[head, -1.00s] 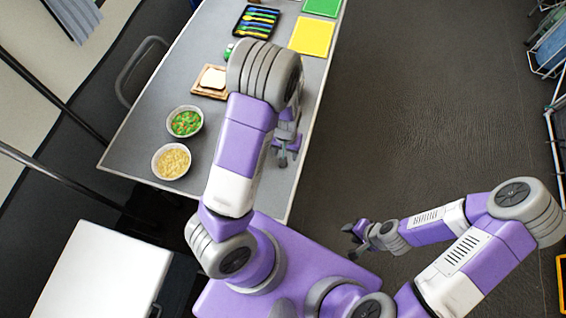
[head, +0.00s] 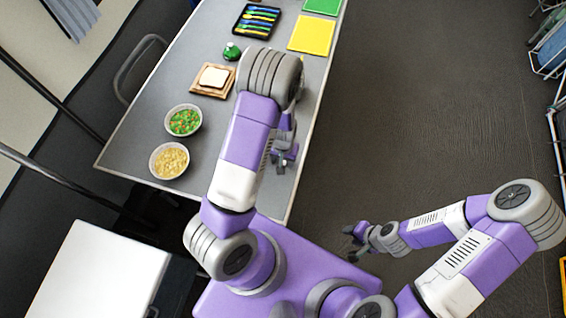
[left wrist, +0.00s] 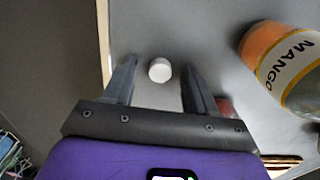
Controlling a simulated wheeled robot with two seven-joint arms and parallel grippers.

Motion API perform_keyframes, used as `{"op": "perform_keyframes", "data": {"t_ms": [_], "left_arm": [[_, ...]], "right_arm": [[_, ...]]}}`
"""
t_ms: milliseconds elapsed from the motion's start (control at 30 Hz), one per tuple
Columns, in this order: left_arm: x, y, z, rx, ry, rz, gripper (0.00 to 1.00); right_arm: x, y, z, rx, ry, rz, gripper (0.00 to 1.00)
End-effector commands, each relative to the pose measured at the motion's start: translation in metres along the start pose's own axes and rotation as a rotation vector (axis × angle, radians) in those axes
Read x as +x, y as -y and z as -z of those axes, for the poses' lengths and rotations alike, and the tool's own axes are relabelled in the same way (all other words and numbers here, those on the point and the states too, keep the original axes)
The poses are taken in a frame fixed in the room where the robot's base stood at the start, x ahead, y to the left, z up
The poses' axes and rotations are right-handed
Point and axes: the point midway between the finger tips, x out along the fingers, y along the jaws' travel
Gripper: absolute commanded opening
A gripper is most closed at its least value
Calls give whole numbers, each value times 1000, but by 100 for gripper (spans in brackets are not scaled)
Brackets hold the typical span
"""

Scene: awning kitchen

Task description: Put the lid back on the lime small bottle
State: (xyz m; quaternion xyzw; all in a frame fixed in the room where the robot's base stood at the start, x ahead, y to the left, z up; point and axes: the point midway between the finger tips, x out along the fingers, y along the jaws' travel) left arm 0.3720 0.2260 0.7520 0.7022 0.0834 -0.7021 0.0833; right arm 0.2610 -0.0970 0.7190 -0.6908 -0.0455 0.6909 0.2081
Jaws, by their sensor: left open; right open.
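A small green bottle (head: 232,51), apparently the lime one, stands on the grey table (head: 150,110) beyond the bread board in the head view. Its label and top are too small to read. A small white round cap (left wrist: 160,70) lies on the table in the left wrist view. My left gripper (head: 284,160) is over the table's right side. In the left wrist view it is open, its fingers on either side of the cap with gaps; I cannot tell the height between. My right gripper (head: 356,242) is open and empty, off the table over the floor.
A bottle labelled MANGO (left wrist: 285,65) is right of the left gripper. A red thing (left wrist: 224,105) is partly hidden by the right finger. Bread on a board (head: 213,78), two bowls (head: 184,120) (head: 169,161), a cutlery tray (head: 256,21) and a yellow board (head: 312,35) occupy the table.

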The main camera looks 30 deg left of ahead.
Motion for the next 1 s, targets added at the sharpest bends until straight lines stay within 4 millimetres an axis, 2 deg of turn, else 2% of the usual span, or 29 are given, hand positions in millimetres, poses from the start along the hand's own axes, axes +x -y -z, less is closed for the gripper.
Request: {"op": "perform_keyframes", "data": {"t_ms": [233, 600, 867, 1000], "left_arm": [[-1, 0, 0, 0, 0, 0, 55], [-1, 0, 0, 0, 0, 0, 0], [-1, 0, 0, 0, 0, 0, 0], [-14, 0, 1, 1, -2, -1, 0]], "right_arm": [[0, 0, 0, 0, 0, 0, 43], [0, 0, 0, 0, 0, 0, 43], [-1, 0, 0, 0, 0, 0, 43], [-4, 2, 0, 0, 0, 0, 43]]}}
